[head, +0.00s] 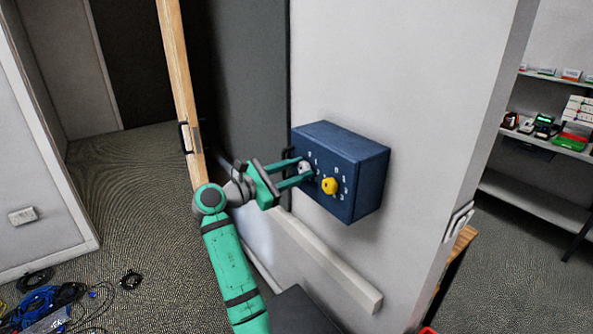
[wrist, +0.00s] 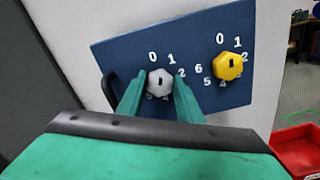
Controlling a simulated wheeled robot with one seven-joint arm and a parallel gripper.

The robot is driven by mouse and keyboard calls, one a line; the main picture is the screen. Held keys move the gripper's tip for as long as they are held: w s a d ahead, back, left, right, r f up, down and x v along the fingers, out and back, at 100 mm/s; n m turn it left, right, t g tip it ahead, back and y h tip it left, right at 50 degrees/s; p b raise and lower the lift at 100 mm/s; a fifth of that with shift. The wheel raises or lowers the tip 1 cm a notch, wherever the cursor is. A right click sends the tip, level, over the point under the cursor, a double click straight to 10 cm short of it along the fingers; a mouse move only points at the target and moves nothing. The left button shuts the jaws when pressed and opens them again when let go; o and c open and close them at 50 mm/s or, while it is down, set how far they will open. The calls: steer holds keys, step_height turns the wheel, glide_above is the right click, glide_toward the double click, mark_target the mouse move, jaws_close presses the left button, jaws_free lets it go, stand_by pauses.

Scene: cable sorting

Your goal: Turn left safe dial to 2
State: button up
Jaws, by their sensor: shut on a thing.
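The safe (head: 348,168) is a dark blue box on the white wall, and its front also fills the middle of the wrist view (wrist: 125,58). The left dial (wrist: 161,82) is light grey; in the head view (head: 304,166) it is partly covered by my fingers. White 0, 1 and 2 show above and right of it; its lower numbers are mostly hidden. Its pointer setting is hard to read. My gripper (head: 303,173) is shut on the left dial, one green finger at each side. The yellow right dial (head: 329,186) is untouched and shows clearly in the wrist view (wrist: 229,66).
A dark handle (wrist: 107,88) is at the safe's left side. A wooden door edge (head: 180,95) stands left of my arm. A white ledge (head: 325,262) runs below the safe. Cables (head: 45,300) lie on the floor at lower left. Shelves (head: 545,145) stand at right.

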steer(key=shift+m, duration=1)
steer(key=m, duration=0.4)
steer(key=shift+s+f, duration=0.1)
steer(key=shift+s, duration=0.05)
steer(key=m, duration=0.6)
steer(key=shift+f+m, duration=0.1)
steer(key=shift+m, duration=0.3)
steer(key=o, duration=1)
steer(key=v, duration=1)
steer(key=shift+s+a, duration=0.2)
steer(key=shift+a, duration=0.1)
